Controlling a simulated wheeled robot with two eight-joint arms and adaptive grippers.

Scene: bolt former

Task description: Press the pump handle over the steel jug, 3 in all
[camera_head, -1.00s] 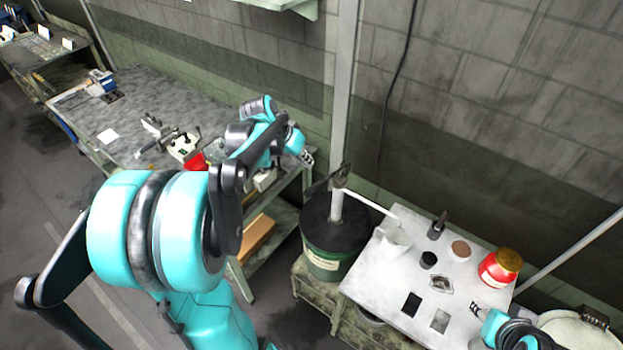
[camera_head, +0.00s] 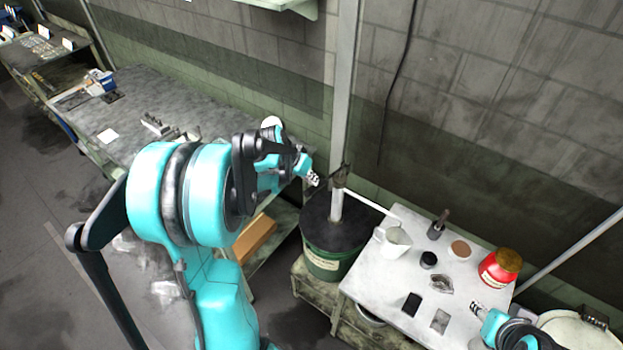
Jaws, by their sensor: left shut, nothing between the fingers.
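A pump (camera_head: 337,190) stands upright on a dark green drum (camera_head: 326,262) with a black lid. Its pale spout reaches right, its end above and beside the steel jug (camera_head: 393,241) on the white-topped table. The pump handle is small and dark at the pump's top; its exact shape is unclear. My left gripper (camera_head: 314,179) is shut and empty, just left of the pump head; I cannot tell whether it touches the handle. My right gripper (camera_head: 476,308) is at the right table's front edge, apart from the jug; its jaws are too small to judge.
The white table (camera_head: 385,292) also holds a red tin (camera_head: 499,267), a dark pot with a brush (camera_head: 437,226), a black cup (camera_head: 428,260) and small flat pieces. A grey workbench (camera_head: 170,105) stands left. A post (camera_head: 345,80) rises behind the pump.

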